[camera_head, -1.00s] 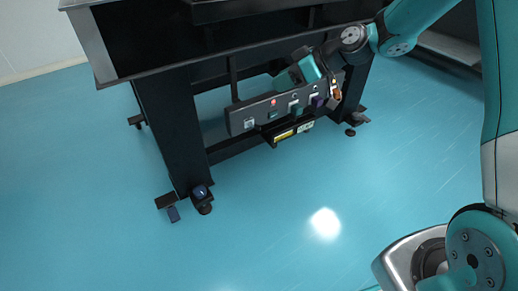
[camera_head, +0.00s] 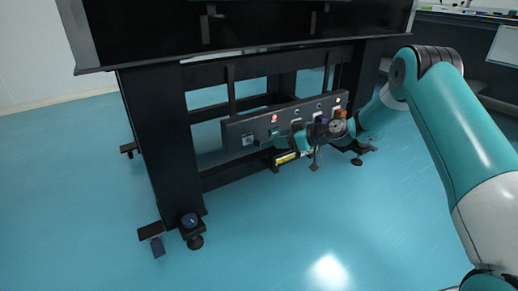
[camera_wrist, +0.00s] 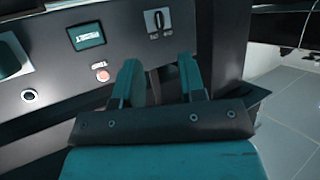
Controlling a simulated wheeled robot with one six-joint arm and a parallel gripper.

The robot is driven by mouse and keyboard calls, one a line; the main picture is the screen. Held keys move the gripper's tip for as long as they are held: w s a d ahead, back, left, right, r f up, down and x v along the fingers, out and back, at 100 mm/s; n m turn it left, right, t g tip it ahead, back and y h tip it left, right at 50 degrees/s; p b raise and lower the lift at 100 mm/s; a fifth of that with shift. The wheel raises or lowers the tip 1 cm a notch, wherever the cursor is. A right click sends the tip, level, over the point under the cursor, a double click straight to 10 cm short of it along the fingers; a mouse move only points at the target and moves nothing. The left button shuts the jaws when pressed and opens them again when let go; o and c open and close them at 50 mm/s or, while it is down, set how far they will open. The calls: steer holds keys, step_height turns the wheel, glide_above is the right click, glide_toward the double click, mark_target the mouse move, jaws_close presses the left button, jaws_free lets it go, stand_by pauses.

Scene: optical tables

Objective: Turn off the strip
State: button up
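The strip (camera_head: 234,133) is a dark grey bar on the lower frame of the black table, in the head view. A red light (camera_head: 275,117) shows on it above a small green display. A switch or socket (camera_head: 247,140) sits near its left end. In the wrist view the strip (camera_wrist: 60,60) fills the upper left, with the red button (camera_wrist: 102,75), the green display (camera_wrist: 86,36) and a black switch in a pale plate (camera_wrist: 157,22). My gripper (camera_wrist: 161,78) is open and empty, its fingers apart in front of the strip. It also shows in the head view (camera_head: 287,138); contact cannot be told.
The black table (camera_head: 157,150) has thick legs, with feet and a blue-topped caster (camera_head: 190,220) at the front left. A yellow-labelled box (camera_head: 286,158) hangs below the strip. The blue floor (camera_head: 270,230) in front is clear. A bench stands at the back right.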

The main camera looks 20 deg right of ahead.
mark_target(260, 142)
steer(key=b+x, duration=0.3)
steer(key=x, duration=0.6)
steer(key=shift+w+a, duration=0.1)
steer(key=shift+a, duration=0.05)
jaws_close()
